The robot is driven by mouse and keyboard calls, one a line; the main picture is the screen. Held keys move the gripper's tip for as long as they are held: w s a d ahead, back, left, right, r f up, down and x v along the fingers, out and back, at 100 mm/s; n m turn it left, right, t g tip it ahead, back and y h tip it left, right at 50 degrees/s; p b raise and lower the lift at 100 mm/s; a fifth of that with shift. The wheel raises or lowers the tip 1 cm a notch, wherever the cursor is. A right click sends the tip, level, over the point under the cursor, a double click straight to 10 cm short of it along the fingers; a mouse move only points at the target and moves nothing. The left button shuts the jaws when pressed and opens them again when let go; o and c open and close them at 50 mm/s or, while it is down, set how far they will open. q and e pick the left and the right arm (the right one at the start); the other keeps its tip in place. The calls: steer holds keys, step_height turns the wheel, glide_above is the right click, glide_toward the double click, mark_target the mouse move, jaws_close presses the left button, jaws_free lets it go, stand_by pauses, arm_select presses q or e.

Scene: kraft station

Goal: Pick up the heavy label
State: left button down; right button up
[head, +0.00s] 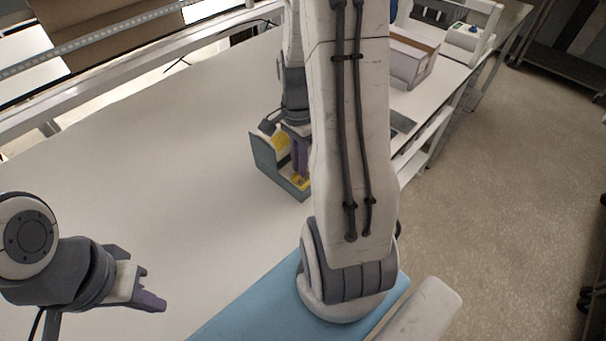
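A dark grey-green holder (264,157) stands on the white table, left of my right arm. Yellow pieces show in it: one at its back (281,142) and one low at its front (300,181). They may be labels, but I cannot read any marking or tell which is the heavy one. My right gripper (301,160) points down into the holder, its purple finger close to the yellow pieces. My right arm hides part of it, so its opening and any contact cannot be seen. My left gripper (150,296) is above the table at lower left, seen side-on, with nothing visible in it.
A blue mat (245,312) lies at the table's front edge under my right arm. An open box (410,60) and a white device (465,38) stand at the far right end. Brown cardboard (110,30) is behind the rail at the back. The table's left and middle are clear.

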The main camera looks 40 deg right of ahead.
steer(key=shift+f, duration=0.15)
jaws_close()
